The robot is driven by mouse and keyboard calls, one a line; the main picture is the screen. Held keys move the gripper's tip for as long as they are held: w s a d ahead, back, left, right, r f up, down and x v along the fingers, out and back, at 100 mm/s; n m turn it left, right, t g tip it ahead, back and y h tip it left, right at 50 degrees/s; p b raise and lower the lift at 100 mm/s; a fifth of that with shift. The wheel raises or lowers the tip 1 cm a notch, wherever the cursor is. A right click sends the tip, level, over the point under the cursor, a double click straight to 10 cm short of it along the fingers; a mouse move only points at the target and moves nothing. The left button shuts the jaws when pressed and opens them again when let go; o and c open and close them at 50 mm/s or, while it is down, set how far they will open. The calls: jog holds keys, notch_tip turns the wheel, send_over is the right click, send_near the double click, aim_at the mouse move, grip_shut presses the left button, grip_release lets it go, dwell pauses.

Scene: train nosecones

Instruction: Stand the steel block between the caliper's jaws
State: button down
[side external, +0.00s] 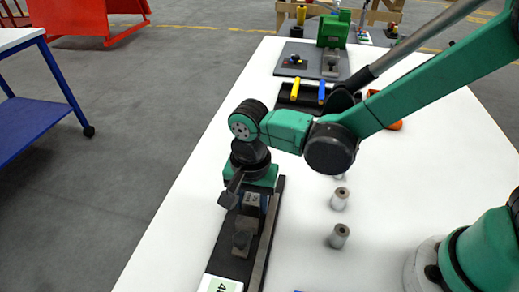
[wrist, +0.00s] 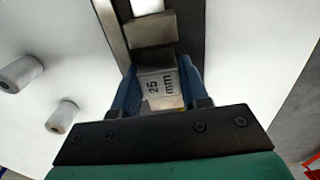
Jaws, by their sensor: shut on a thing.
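The steel block (wrist: 158,88), marked "25 mm", sits between the two blue fingers of my gripper (wrist: 158,74) in the wrist view. My gripper is shut on it. In the side view the block (side external: 252,199) shows below my gripper (side external: 250,204), over the caliper. The caliper is a long dark rail (side external: 268,236) along the left part of the white table. A steel jaw (side external: 241,240) stands on it, nearer the camera than the block. In the wrist view a steel piece (wrist: 152,31) lies just beyond the block. I cannot tell whether the block touches the rail.
Grey cylinders (side external: 339,235) stand on the white table (side external: 310,270) right of the caliper. A numbered card (side external: 221,284) is at the caliper's near end. A dark tray with yellow and blue handles (side external: 321,92) and a green machine (side external: 334,29) are farther back.

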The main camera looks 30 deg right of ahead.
aim_at(252, 198)
jog(key=shift+c, duration=2.2)
grip_release()
jog(key=shift+f, duration=0.1)
notch_tip(252, 198, up, 11)
jog(key=s+d+n+t, duration=0.2)
jog(key=d+n+t, duration=0.5)
jog(key=d, duration=1.1)
jog(key=shift+r+n, duration=0.45)
jog(key=shift+n, duration=0.55)
jog(key=shift+s, duration=0.1)
